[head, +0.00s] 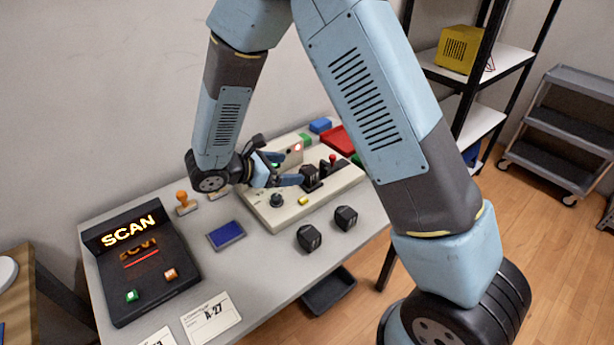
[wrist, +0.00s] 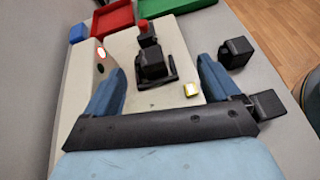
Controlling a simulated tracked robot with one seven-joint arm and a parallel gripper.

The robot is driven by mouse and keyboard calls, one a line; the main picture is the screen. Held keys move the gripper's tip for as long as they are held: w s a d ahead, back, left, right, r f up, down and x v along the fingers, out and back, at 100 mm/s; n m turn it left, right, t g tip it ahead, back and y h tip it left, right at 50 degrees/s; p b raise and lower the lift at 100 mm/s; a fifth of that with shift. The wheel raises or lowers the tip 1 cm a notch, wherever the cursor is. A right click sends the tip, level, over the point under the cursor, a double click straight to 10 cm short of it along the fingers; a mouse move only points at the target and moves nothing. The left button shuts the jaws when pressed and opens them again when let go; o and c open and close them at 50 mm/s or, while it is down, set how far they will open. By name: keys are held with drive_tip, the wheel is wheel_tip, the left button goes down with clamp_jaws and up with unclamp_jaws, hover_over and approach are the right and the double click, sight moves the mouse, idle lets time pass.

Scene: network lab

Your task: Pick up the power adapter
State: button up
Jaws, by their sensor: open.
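Three dark blocky things look like power adapters. One black block (head: 309,178) sits in a dark frame on the beige control panel (head: 262,215); in the wrist view this block (wrist: 152,66) lies ahead, between my fingers. Two similar black blocks, one nearer (head: 309,238) and one farther right (head: 345,218), rest on the table in front of the panel. They also show at the right of the wrist view, a far one (wrist: 236,51) and a near one (wrist: 266,106). My gripper (head: 291,169) is open over the panel, its blue fingers apart and empty. Contact with the block cannot be told.
A red-topped lever (wrist: 145,32) stands just behind the block. A yellow button (wrist: 191,90) and a dark knob (head: 277,200) are on the panel. Red (head: 337,139) and green trays stand behind. A scanner (head: 140,260) and blue pad (head: 226,235) are left.

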sight(303, 171)
drive_tip(key=a+f+n+t, duration=0.1)
drive_tip(key=a+f, duration=0.1)
drive_tip(key=f, duration=0.1)
drive_tip(key=shift+s+a+n, duration=0.1)
drive_tip(key=shift+a+n, duration=0.15)
drive_tip(key=shift+n, duration=0.05)
drive_tip(key=x, duration=0.8)
drive_tip(key=shift+w+x, duration=0.2)
drive_tip(key=shift+x, duration=1.2)
drive_tip(key=shift+w+x, duration=0.2)
drive_tip(key=shift+x, duration=1.2)
drive_tip(key=shift+a+r, duration=0.2)
drive_tip(key=shift+c, duration=0.4)
drive_tip(key=c, duration=1.2)
drive_tip(key=shift+r, duration=0.15)
